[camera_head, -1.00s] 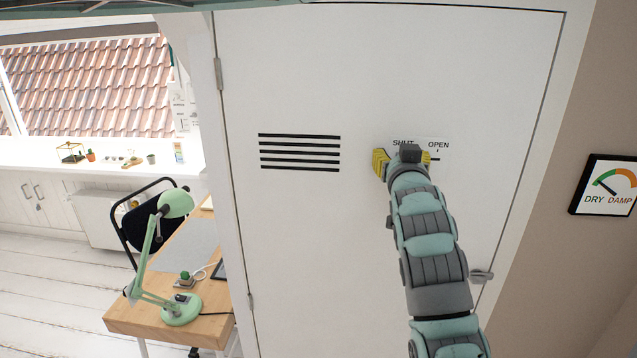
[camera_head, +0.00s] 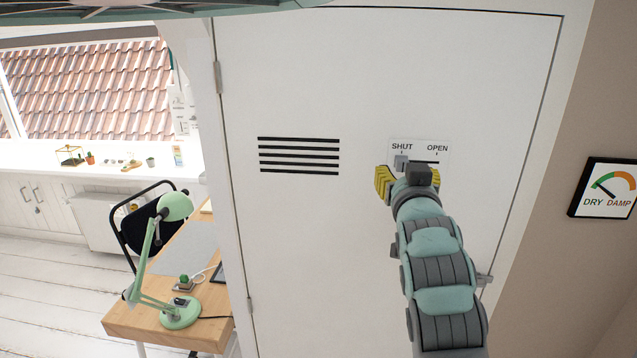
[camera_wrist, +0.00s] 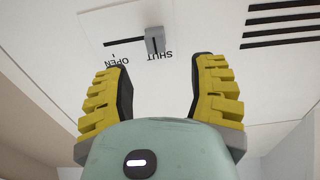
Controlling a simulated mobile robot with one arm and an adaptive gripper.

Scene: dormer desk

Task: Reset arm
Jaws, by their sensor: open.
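My gripper (camera_head: 405,180) is in front of the white door (camera_head: 330,240), just below a small label plate marked SHUT and OPEN. A grey slider knob (camera_head: 401,162) stands at the SHUT end of the plate's dark slot. In the wrist view my gripper (camera_wrist: 157,80) has its two yellow fingers spread wide with nothing between them. The slider knob (camera_wrist: 155,40) shows beyond the fingertips, apart from them, with the lettering upside down. In the head view my arm hides part of the door below the plate.
Black vent slots (camera_head: 299,155) are in the door left of the plate. A door handle (camera_head: 484,279) is at lower right, partly behind my arm. A dial sign (camera_head: 604,188) hangs on the right wall. A desk (camera_head: 150,325) with a green lamp (camera_head: 175,208) is at left.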

